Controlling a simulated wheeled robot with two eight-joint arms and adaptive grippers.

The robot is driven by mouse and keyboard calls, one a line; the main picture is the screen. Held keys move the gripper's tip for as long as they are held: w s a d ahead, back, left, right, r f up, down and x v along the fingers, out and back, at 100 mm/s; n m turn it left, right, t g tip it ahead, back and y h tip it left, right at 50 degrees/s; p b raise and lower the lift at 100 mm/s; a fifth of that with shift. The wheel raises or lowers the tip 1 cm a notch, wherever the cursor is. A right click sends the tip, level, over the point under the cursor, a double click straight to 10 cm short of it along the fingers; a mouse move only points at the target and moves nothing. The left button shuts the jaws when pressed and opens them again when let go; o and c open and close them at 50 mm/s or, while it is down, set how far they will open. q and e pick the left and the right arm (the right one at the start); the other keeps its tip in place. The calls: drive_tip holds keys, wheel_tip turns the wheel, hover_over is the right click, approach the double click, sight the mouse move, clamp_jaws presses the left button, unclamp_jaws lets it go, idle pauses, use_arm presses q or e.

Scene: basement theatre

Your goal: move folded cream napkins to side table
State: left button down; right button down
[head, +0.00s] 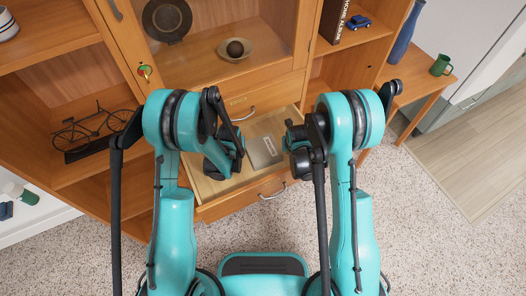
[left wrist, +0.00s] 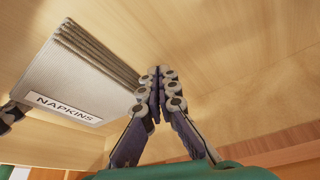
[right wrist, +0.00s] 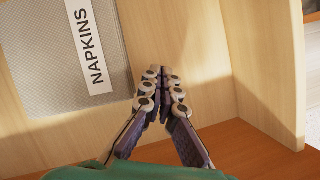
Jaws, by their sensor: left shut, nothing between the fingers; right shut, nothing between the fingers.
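The folded napkins are a flat, greyish-cream stack (head: 265,152) lying in an open wooden drawer (head: 222,196). The left wrist view shows several layers in the stack (left wrist: 85,70), with a white "NAPKINS" label on the near side. The right wrist view shows the stack (right wrist: 50,80) at upper left, with the label. My left gripper (left wrist: 157,72) is shut and empty, beside the stack and over the drawer floor. My right gripper (right wrist: 157,75) is shut and empty on the stack's other side. The wooden side table (head: 425,82) stands at right.
A green mug (head: 440,65) stands on the side table, and a tall blue vase (head: 404,32) stands near its left side. Cabinet shelves hold a bicycle model (head: 95,128), a bowl (head: 236,48) and a blue toy car (head: 358,22). The speckled floor (head: 400,220) is clear at right.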

use_arm(q)
drive_tip(key=shift+w+d+f, duration=0.1)
drive_tip(key=shift+d+f, duration=0.15)
drive_tip(key=shift+d, duration=0.1)
use_arm(e)
drive_tip(key=shift+w+a+f, duration=0.1)
drive_tip(key=shift+a+f, duration=0.15)
drive_tip(key=shift+a, duration=0.1)
use_arm(q)
drive_tip(key=shift+d+r, duration=0.1)
drive_tip(key=shift+d, duration=0.35)
use_arm(e)
drive_tip(key=shift+a+r, duration=0.1)
drive_tip(key=shift+a, duration=0.35)
use_arm(q)
drive_tip(key=shift+d, duration=0.5)
use_arm(e)
drive_tip(key=shift+a, duration=0.5)
use_arm(q)
drive_tip(key=shift+r, duration=0.1)
use_arm(e)
drive_tip(key=shift+r, duration=0.1)
